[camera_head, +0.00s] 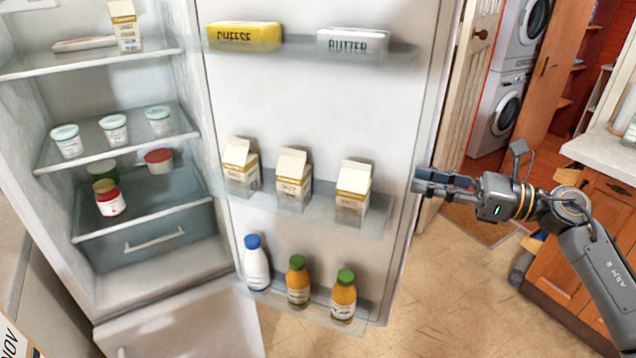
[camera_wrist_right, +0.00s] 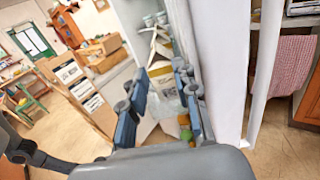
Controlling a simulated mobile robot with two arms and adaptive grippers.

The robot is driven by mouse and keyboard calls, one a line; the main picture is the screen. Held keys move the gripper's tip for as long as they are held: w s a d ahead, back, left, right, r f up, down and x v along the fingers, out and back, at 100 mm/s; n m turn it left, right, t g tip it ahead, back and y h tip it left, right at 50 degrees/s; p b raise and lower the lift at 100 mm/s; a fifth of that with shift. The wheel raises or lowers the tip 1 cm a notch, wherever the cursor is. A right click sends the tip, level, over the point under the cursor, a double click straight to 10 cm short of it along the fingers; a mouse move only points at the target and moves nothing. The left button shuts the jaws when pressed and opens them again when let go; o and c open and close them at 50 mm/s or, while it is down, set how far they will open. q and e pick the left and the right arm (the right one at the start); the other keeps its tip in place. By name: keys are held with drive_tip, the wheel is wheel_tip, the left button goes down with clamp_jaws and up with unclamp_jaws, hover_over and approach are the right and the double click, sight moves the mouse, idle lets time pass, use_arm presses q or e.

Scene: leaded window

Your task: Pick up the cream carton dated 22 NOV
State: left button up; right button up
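Three cream cartons with white gable tops and tan labels stand on the middle door shelf: left (camera_head: 240,167), middle (camera_head: 293,180) and right (camera_head: 353,192). Their dates are too small to read. A similar carton (camera_head: 126,27) stands on the fridge's top shelf. My right gripper (camera_head: 418,181) is open and empty, to the right of the right carton and apart from it, by the door's edge. In the right wrist view its fingers (camera_wrist_right: 160,74) are spread, with carton shapes beyond them. My left gripper is out of view.
The fridge door's upper shelf holds cheese (camera_head: 244,36) and butter (camera_head: 352,42); its lower shelf holds a white bottle (camera_head: 256,266) and two orange bottles (camera_head: 298,284). A cut-off panel (camera_head: 12,338) reading "NOV" shows at bottom left. A wooden cabinet (camera_head: 590,225) stands at right.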

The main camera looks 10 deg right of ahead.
drive_tip(key=p, duration=0.4)
approach(356, 163)
drive_tip(key=w+a, duration=0.2)
drive_tip(key=w, duration=0.1)
drive_tip(key=shift+a+f, duration=0.3)
drive_tip(key=shift+a, duration=0.1)
drive_tip(key=shift+w+a+f, duration=0.1)
drive_tip(key=shift+w+a, duration=0.1)
drive_tip(key=shift+a, duration=0.05)
drive_tip(key=shift+w+a+p, duration=0.15)
drive_tip(key=shift+a+p, duration=0.25)
drive_tip(key=shift+p, duration=0.05)
drive_tip(key=a+p, duration=0.1)
drive_tip(key=a, duration=0.1)
drive_tip(key=w+a+p, duration=0.1)
drive_tip(key=shift+w+a+r+p, duration=0.15)
drive_tip(key=shift+r+p, duration=0.15)
drive_tip(key=shift+r, duration=0.1)
drive_tip(key=shift+w+a, duration=0.25)
drive_tip(key=shift+a, duration=0.1)
drive_tip(key=shift+w+a+f, duration=0.1)
drive_tip(key=shift+a+f, duration=0.05)
drive_tip(key=shift+f, duration=0.1)
clamp_jaws()
